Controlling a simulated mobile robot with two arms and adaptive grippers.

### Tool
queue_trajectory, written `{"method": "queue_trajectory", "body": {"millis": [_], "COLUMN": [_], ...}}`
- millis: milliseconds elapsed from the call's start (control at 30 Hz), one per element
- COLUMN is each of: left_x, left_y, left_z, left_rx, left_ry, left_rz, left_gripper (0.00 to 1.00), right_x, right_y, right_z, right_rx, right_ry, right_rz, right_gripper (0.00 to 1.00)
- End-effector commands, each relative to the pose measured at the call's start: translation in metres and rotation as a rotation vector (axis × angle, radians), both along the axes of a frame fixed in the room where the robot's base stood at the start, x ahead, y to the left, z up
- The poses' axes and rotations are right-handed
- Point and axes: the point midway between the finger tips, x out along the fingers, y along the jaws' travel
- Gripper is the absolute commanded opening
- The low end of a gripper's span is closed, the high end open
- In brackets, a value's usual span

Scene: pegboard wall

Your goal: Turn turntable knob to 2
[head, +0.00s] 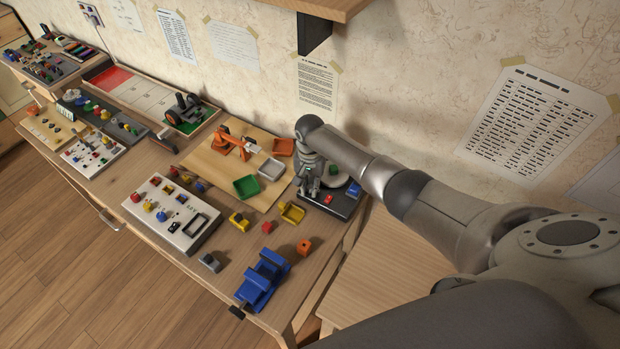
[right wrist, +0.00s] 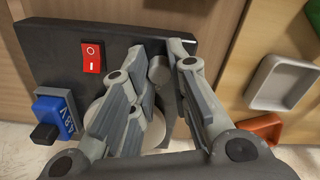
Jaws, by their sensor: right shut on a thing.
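The turntable unit is a dark box (head: 343,208) at the right end of the workbench; its black top face (right wrist: 55,50) fills much of the right wrist view. A pale round disc (right wrist: 152,130) on it is partly hidden behind my fingers. My right gripper (head: 310,192) is over the left part of the box, pointing down. My left gripper is not in view.
A red rocker switch (right wrist: 92,57) and a blue block (right wrist: 56,115) are on the panel. Green (head: 246,187), white (head: 271,167) and yellow (head: 292,213) trays lie nearby. A blue vise (head: 263,279) stands at the bench's front edge. A shelf (head: 315,8) overhangs the wall.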

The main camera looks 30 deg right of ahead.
Motion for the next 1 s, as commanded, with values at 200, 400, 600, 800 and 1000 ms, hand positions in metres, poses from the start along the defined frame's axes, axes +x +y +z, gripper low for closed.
{"method": "queue_trajectory", "body": {"millis": [200,400,600,800,1000], "left_x": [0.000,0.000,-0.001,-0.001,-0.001], "left_y": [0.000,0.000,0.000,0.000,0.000], "left_z": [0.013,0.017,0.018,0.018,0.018], "left_rx": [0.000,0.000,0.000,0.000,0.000], "left_ry": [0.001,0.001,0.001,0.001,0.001], "left_rz": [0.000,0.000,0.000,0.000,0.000], "left_gripper": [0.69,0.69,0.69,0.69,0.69], "right_x": [0.000,0.000,0.000,0.001,0.001], "right_y": [0.000,0.000,-0.001,-0.001,-0.001], "right_z": [0.002,0.001,0.000,0.000,0.000], "right_rx": [0.001,0.000,-0.002,-0.002,-0.002], "right_ry": [0.002,0.000,-0.001,-0.001,-0.001], "right_rz": [-0.122,-0.184,-0.205,-0.206,-0.205], "right_gripper": [0.00,0.00,0.00,0.00,0.23]}}
